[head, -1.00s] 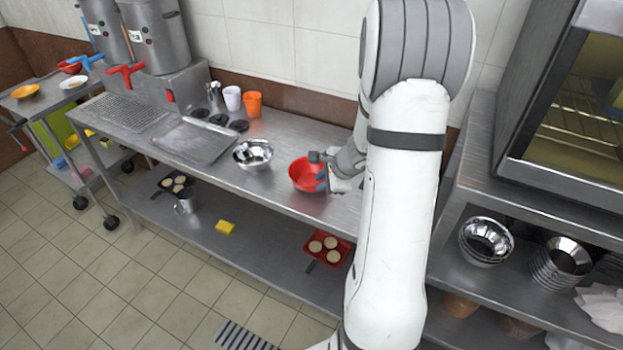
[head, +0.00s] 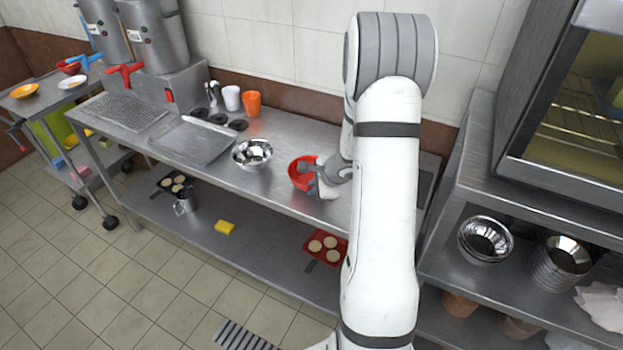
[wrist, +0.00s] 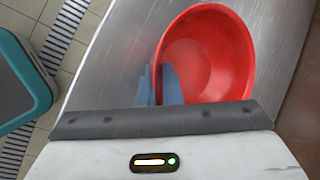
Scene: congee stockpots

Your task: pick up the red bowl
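The red bowl (head: 299,172) is on the steel counter, to the right of the metal bowl. It also shows in the wrist view (wrist: 210,52), its hollow facing the camera. My gripper (head: 312,178) is at the bowl's right side in the head view. In the wrist view the two blue-grey fingers of my gripper (wrist: 158,84) are close together, with the bowl's left wall between them. One finger is inside the bowl and one outside. The gripper looks shut on the rim. I cannot tell whether the bowl's base touches the counter. My arm hides part of the counter.
A metal bowl (head: 252,153) stands left of the red bowl. An orange cup (head: 252,103) and a white cup (head: 231,98) stand behind it. The lower shelf holds a yellow sponge (head: 225,227) and a red tray (head: 334,236). A steel rack (head: 470,205) stands at right.

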